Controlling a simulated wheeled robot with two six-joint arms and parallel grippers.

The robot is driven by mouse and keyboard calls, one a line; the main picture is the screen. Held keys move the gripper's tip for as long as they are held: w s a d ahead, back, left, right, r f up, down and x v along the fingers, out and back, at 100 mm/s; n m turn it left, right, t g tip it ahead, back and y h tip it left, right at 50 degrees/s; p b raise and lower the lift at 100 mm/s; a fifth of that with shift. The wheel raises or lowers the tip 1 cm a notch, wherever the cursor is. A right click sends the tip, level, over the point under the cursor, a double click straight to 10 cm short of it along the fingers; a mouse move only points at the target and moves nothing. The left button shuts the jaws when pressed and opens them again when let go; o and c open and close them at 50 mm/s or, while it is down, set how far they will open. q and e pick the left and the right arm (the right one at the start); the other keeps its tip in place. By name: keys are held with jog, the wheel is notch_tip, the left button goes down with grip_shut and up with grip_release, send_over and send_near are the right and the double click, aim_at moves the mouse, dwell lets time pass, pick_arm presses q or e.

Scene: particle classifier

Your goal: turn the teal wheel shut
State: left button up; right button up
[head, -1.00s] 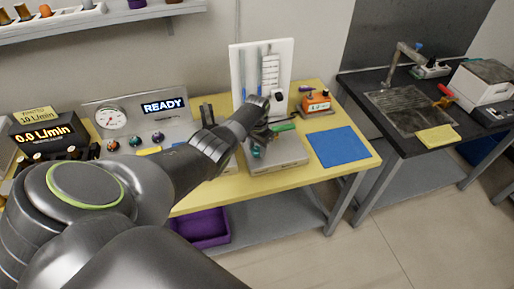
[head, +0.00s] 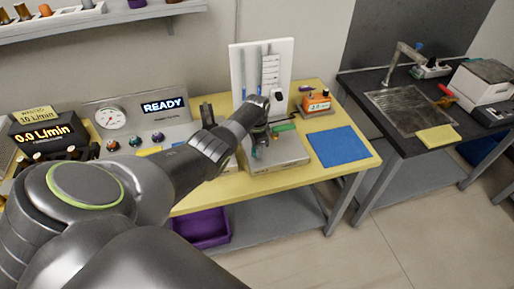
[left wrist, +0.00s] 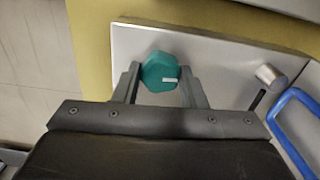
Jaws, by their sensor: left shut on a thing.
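The teal wheel (left wrist: 158,73) is a faceted knob with a white mark, on the front of a pale metal unit (left wrist: 220,55). The mark points right in the left wrist view. My left gripper (left wrist: 160,78) is shut on the wheel, one finger on each side of it. In the head view my left gripper (head: 257,146) is at the pale unit (head: 282,158) on the yellow table, and hides most of the wheel. A display (head: 44,134) reads 0.0 L/min. My right gripper is not in view.
A green-handled part (head: 284,127) is close beside my left gripper. A blue mat (head: 338,147) lies to the right, and an orange device (head: 316,102) stands behind it. A gauge panel (head: 125,105) showing READY stands to the left. A blue loop handle (left wrist: 291,125) is right of the gripper.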

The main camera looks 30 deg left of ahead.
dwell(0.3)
pick_arm(q)
jog(key=o, duration=1)
notch_tip(320, 180, up, 5)
jog(key=shift+r+p, duration=0.15)
jog(key=shift+p, duration=0.25)
notch_tip(320, 180, up, 12)
jog(key=shift+r+b, duration=0.1)
jog(key=shift+b, duration=0.8)
